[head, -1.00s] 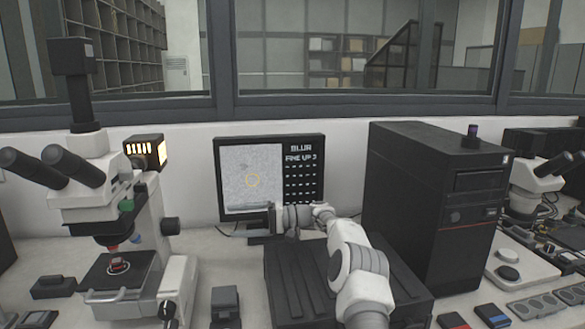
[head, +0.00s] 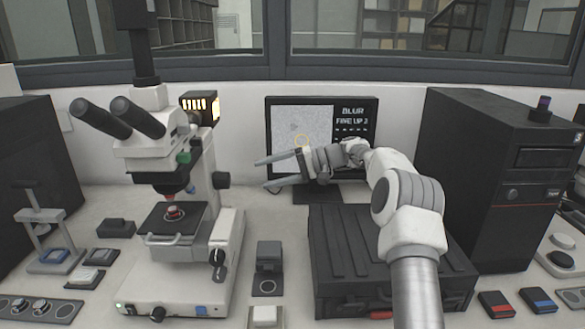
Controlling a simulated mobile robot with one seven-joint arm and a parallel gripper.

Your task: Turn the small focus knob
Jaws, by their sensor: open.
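The white microscope (head: 190,262) stands at the left with its eyepieces pointing left. On the right side of its base is a dark knob assembly (head: 218,257) with a smaller round end; this looks like the focus knob. My gripper (head: 260,173) is open and empty in front of the monitor. Its two fingers point left toward the microscope, above and right of the focus knob and apart from it.
The monitor (head: 371,150) shows "BLUR" and "FINE UP" text. A dark ribbed case (head: 340,262) lies below my arm, beside a black computer tower (head: 490,150). A small dark block (head: 268,258) stands right of the microscope. Air left of my gripper is clear.

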